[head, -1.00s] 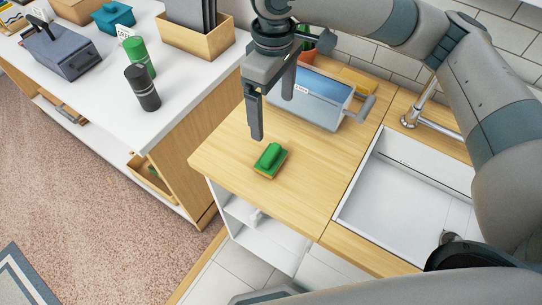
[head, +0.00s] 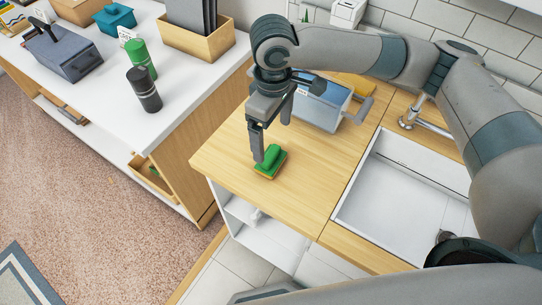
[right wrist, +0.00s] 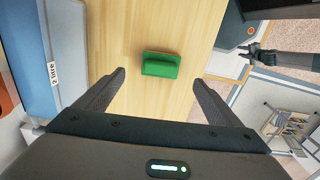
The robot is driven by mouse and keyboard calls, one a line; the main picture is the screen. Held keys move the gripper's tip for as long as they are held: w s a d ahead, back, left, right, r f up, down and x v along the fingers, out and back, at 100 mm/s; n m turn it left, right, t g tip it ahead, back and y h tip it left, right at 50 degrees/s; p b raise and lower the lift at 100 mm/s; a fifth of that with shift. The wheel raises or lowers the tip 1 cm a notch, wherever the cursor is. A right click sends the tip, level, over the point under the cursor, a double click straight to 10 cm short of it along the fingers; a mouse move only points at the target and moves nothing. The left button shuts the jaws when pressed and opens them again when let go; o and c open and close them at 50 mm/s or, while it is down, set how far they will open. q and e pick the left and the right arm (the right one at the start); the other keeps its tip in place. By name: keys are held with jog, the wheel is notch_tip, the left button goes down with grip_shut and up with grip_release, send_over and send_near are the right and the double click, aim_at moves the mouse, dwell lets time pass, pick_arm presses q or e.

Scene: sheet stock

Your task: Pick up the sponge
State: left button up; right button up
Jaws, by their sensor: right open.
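The sponge (head: 271,162) is green on top with a yellow-orange layer below, and lies on the wooden counter near its front left corner. It also shows in the right wrist view (right wrist: 161,65), ahead of the fingers and roughly midway between them. My right gripper (head: 272,138) is open and points down just above and behind the sponge. In the right wrist view its two fingers (right wrist: 160,78) are wide apart with nothing between them. In the head view one fingertip overlaps the sponge's far left side; I cannot tell whether it touches.
A blue bin (head: 322,106) marked "2 litre" stands behind the sponge. A sink (head: 395,200) with a faucet (head: 412,120) is to the right. A white counter (head: 195,75) with green and black canisters is at left. Bare wood (head: 315,175) lies right of the sponge.

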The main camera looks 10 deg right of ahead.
aim_at(271, 154)
jog(key=shift+f+p, duration=0.45)
jog(key=shift+f, duration=1.95)
jog(key=shift+f+p, duration=0.45)
jog(key=shift+p, duration=0.05)
notch_tip(271, 154, down, 3)
jog(key=shift+a+f+p, duration=0.1)
jog(key=shift+a+p, duration=0.05)
jog(key=shift+p, duration=0.55)
jog(key=shift+f, duration=0.55)
jog(key=c, duration=1.1)
